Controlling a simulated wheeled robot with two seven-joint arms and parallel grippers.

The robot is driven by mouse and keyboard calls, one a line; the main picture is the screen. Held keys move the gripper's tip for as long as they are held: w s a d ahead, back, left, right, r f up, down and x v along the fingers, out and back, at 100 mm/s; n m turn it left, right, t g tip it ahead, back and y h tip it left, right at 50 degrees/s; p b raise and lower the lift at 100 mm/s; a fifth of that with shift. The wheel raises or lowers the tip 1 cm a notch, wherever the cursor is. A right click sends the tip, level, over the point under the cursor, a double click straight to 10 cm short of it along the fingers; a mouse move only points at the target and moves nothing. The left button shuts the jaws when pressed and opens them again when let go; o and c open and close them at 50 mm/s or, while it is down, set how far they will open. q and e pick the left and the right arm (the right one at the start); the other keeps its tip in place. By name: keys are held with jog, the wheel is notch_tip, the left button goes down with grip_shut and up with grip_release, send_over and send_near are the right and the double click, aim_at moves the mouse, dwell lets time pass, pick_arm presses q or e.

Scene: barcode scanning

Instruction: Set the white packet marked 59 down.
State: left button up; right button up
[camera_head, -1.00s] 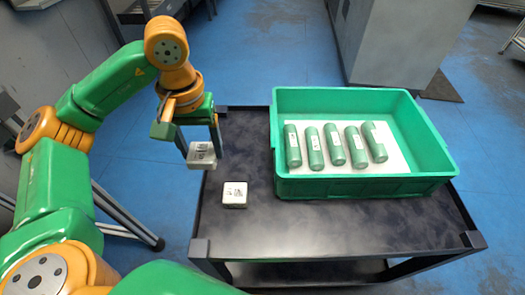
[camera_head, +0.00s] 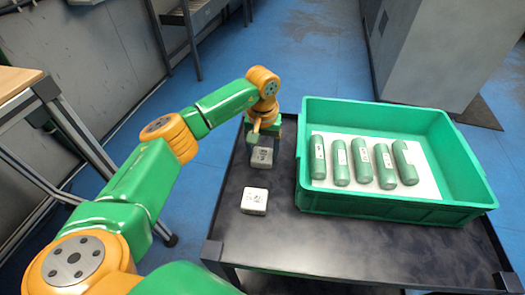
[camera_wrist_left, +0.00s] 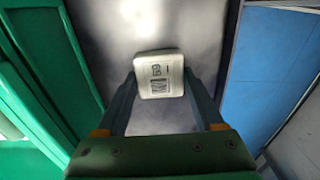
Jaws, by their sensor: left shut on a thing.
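My left gripper (camera_head: 262,150) is shut on a white packet (camera_head: 262,158) at the back left of the dark cart top (camera_head: 300,232). In the left wrist view the same packet (camera_wrist_left: 160,76) sits between the two fingertips of the gripper (camera_wrist_left: 160,84), with a barcode and a turned number that looks like 59. I cannot tell whether its underside touches the cart top. A second white packet (camera_head: 254,201) lies flat on the cart top, nearer to me and apart from the held one. My right gripper is not in view.
A green crate (camera_head: 395,207) stands on the right of the cart, close beside the held packet, with several green cylinders on a white sheet inside. The cart's front left is clear. A wooden-topped bench (camera_head: 18,82) stands at the left.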

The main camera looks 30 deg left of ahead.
aim_at(263, 154)
pick_arm(q)
jog(key=shift+f, duration=0.15)
jog(key=o, duration=1.5)
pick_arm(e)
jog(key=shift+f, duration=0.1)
pick_arm(q)
jog(key=shift+r, duration=0.45)
notch_tip(263, 154, up, 12)
jog(key=shift+f+p, duration=0.25)
jog(key=shift+p, duration=0.7)
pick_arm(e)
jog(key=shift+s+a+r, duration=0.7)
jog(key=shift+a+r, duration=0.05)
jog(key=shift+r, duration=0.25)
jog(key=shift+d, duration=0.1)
